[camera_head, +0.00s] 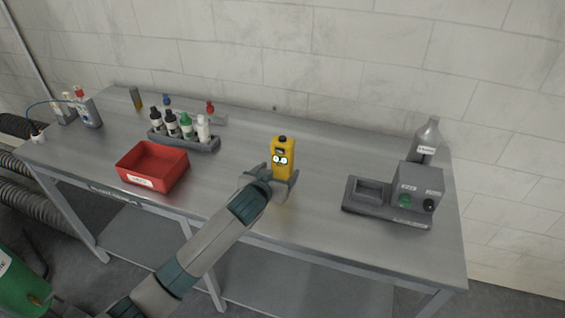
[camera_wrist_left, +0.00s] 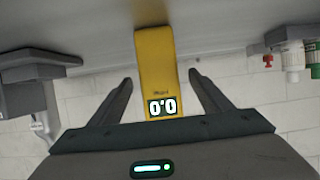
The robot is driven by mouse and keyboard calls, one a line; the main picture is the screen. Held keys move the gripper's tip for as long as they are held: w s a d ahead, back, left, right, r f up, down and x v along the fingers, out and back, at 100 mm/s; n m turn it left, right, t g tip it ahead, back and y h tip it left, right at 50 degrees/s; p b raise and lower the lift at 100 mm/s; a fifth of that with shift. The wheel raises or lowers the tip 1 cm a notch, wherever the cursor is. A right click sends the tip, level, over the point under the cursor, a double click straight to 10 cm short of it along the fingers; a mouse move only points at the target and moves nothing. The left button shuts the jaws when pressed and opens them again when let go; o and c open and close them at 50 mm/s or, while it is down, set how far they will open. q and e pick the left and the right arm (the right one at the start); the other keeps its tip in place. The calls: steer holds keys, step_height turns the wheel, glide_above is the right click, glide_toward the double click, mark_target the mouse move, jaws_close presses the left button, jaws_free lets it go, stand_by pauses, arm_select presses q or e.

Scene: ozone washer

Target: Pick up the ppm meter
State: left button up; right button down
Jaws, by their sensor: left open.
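The yellow ppm meter (camera_head: 284,154) stands upright near the middle of the metal table, with a dark knob on top. My left gripper (camera_head: 283,179) is at its lower part, coming in from the front. In the left wrist view the meter (camera_wrist_left: 156,55) shows a "0.0" display and lies between the two fingers of my left gripper (camera_wrist_left: 160,82). The fingers are open, with a visible gap on each side of the meter. My right gripper does not show.
A red bin (camera_head: 153,167) and a rack (camera_head: 183,142) of several bottles stand to the left on the table (camera_head: 310,225). The table around the meter is clear.

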mark_target(280, 169)
arm_select(q)
steer(key=x, duration=0.1)
steer(key=p+x, duration=0.1)
steer(key=shift+w+d+r, duration=0.1)
steer(key=shift+w+d, duration=0.05)
steer(key=shift+w, duration=0.2)
steer(key=shift+w+d+f, duration=0.15)
steer(key=shift+w+f, duration=0.2)
steer(key=shift+w, duration=0.1)
steer(key=c, duration=1.3)
